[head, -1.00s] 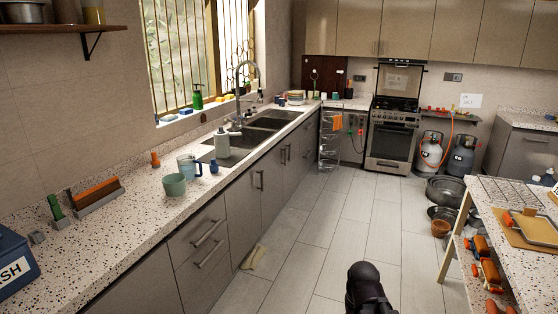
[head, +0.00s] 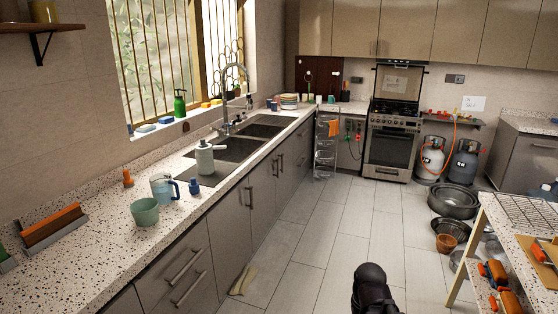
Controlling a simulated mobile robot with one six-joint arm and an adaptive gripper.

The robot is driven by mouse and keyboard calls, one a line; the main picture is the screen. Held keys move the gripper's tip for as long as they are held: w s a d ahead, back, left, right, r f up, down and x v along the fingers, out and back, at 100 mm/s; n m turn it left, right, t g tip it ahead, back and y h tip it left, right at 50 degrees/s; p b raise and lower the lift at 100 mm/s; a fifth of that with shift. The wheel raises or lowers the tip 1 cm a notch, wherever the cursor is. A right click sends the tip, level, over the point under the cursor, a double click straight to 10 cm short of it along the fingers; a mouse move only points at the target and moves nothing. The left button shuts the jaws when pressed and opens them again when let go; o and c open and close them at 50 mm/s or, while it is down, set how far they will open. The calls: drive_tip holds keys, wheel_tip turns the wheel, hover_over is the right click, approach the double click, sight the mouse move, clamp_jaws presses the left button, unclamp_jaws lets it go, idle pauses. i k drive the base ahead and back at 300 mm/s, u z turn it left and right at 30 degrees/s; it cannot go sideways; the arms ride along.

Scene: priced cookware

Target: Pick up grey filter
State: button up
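I cannot pick out a grey filter for certain in the head view. On the left counter (head: 95,235) stand a pale blue-grey mug or jug (head: 162,187) with a dark handle, a green cup (head: 145,212), a small blue item (head: 194,187) and a whitish pump bottle (head: 205,160) by the sink. A black rounded part of my own arm shows at the bottom centre. No gripper fingers show, so their state is hidden.
The tiled floor (head: 318,235) ahead is clear along the left cabinets, apart from a cloth-like item (head: 243,280). A table (head: 515,235) stands at the right. Metal pots (head: 453,201) and gas cylinders (head: 463,160) stand beyond it. A stove (head: 391,140) is at the back.

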sight(203, 145)
drive_tip(key=u, duration=0.2)
drive_tip(key=i, duration=1.6)
drive_tip(key=u, duration=0.65)
drive_tip(key=i, duration=1.35)
drive_tip(key=u, duration=0.45)
